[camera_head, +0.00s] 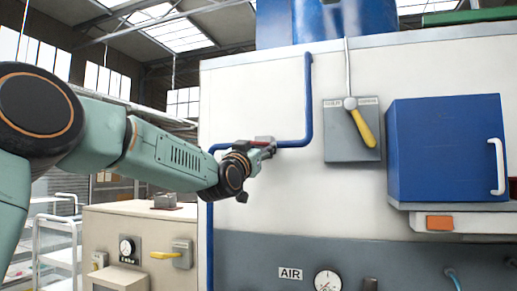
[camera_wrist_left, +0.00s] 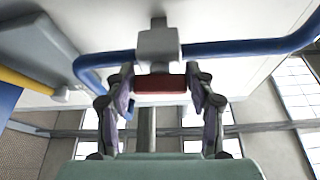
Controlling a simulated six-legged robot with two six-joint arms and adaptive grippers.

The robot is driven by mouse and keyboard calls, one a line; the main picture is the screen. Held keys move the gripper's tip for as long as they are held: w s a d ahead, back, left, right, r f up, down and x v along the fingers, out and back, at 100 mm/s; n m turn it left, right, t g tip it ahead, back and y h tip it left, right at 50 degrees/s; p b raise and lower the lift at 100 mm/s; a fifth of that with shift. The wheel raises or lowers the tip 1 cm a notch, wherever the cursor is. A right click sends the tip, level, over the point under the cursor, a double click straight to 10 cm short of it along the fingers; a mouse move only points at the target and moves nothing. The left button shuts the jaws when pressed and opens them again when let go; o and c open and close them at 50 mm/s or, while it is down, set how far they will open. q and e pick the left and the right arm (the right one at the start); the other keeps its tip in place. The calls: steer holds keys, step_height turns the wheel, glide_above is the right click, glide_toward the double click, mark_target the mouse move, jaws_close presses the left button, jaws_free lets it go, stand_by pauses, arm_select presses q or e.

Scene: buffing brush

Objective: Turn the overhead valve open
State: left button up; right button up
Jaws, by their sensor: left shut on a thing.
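A blue pipe (camera_head: 308,100) runs down the white machine wall and bends to the left. A grey valve body (camera_wrist_left: 158,44) sits on this pipe in the left wrist view, with a red handle piece (camera_wrist_left: 160,84) on it. The red piece also shows small in the head view (camera_head: 264,139). My left gripper (camera_head: 265,149) is at the valve, shut on the red handle. In the left wrist view its two fingers (camera_wrist_left: 160,92) stand on either side of the red piece. Much of the valve is hidden by my gripper in the head view. My right gripper is not in view.
A grey panel with a yellow lever (camera_head: 364,128) is right of the valve. A blue box (camera_head: 446,150) with a white handle juts out farther right. A beige cabinet (camera_head: 130,225) with a gauge and yellow lever stands below my left arm. An AIR label (camera_head: 290,273) is low on the wall.

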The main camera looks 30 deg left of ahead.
arm_select(q)
steer(key=shift+s+r, duration=0.15)
steer(key=shift+r, duration=0.05)
steer(key=shift+c, duration=1.2)
steer(key=shift+d+n+y+b, duration=0.1)
steer(key=shift+n+y+b, duration=0.5)
steer(key=shift+n, duration=0.2)
steer(key=shift+r, duration=0.15)
